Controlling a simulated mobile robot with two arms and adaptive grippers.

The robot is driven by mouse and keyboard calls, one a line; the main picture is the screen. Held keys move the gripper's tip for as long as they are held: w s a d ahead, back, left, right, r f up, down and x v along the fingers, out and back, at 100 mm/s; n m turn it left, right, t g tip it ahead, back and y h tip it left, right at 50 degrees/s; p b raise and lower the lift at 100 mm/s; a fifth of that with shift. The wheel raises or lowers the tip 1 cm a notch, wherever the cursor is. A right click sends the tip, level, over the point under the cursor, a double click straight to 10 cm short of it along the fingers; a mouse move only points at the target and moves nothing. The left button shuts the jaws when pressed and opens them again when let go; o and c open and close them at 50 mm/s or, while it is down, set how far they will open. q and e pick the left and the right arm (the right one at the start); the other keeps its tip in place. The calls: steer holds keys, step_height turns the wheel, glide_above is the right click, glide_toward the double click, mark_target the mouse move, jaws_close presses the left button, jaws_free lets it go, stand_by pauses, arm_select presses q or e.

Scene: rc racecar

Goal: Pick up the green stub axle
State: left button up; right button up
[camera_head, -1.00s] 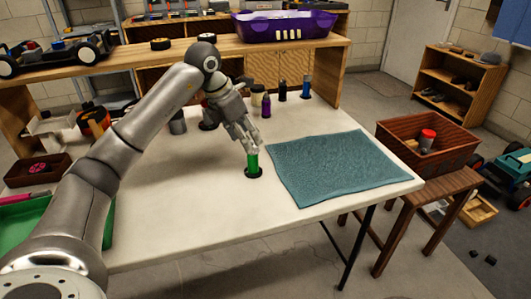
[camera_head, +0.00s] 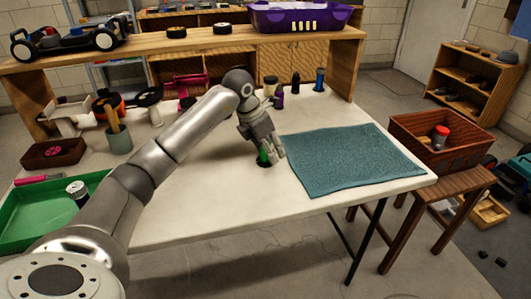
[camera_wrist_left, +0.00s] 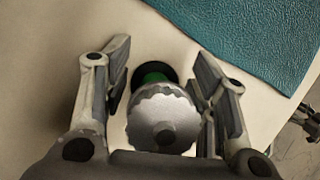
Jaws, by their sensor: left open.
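The green stub axle (camera_head: 263,158) stands upright on the white table, on a round black base, left of the teal mat. My left gripper (camera_head: 268,152) is down at it, fingers pointing downward, hiding much of it. In the left wrist view, the axle's silver scalloped top (camera_wrist_left: 162,122) lies between the open fingers of my left gripper (camera_wrist_left: 162,65), with a gap on each side. The axle's green body (camera_wrist_left: 152,77) and black base show beyond the top. My right gripper is not in view.
The teal mat (camera_head: 352,160) lies close to the right. Purple, dark and blue upright parts (camera_head: 320,80) stand behind, near the wooden shelf. A green tray (camera_head: 40,222) is at the left. The table front is mostly clear.

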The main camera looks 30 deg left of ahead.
arm_select(q)
steer(key=c, duration=1.2)
steer(key=shift+o, duration=0.2)
steer(key=shift+r, duration=0.1)
